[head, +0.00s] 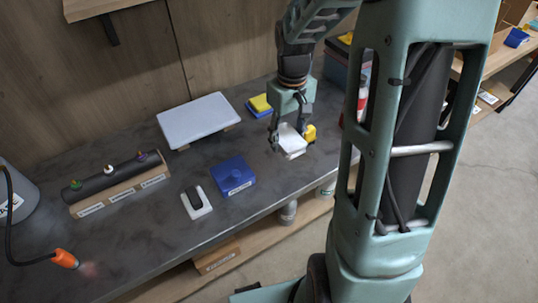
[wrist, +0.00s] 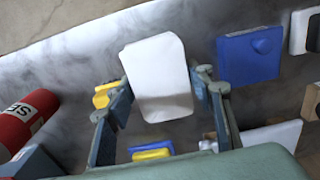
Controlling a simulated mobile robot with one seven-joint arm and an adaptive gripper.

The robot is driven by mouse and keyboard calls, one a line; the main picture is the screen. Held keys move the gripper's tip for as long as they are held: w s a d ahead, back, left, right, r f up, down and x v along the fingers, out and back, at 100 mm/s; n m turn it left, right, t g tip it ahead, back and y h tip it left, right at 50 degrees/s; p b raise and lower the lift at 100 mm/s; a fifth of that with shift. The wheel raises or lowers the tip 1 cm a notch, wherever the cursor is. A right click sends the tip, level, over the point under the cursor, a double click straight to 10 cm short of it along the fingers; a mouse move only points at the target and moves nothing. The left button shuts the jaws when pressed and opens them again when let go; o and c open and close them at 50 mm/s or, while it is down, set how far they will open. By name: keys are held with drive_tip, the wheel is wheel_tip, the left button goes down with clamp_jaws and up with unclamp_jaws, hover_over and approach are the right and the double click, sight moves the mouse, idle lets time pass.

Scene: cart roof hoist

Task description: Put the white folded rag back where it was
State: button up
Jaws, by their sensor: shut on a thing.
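The white folded rag (head: 292,141) is between the two fingers of my gripper (head: 289,137), over the right part of the dark worktop. In the wrist view, the rag (wrist: 158,75) fills the space between my gripper's fingers (wrist: 162,88), which close on its left and right sides. I cannot tell whether its underside touches the worktop. A yellow object (head: 309,132) is close beside the rag on its right. A yellow and blue stack (head: 260,104) lies behind the gripper, to its left.
A blue lidded box (head: 232,178) and a white pad (head: 195,208) with a black object stand left of the rag. A pale board (head: 197,118) lies behind. A dark cylinder (head: 112,180) is farther left. A red cylinder (wrist: 27,119) shows in the wrist view. The worktop's front edge is near.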

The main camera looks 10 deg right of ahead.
hover_over(269, 162)
wheel_tip(269, 162, down, 6)
drive_tip(key=shift+d+r+b, duration=0.1)
drive_tip(key=shift+b, duration=0.2)
drive_tip(key=shift+f, duration=1.6)
drive_tip(key=shift+f, duration=0.2)
drive_tip(key=o, duration=1.1)
drive_tip(key=shift+o, duration=0.2)
drive_tip(key=shift+r, duration=0.1)
wheel_tip(269, 162, up, 12)
drive_tip(key=shift+r+p, duration=0.1)
drive_tip(key=shift+p, duration=0.35)
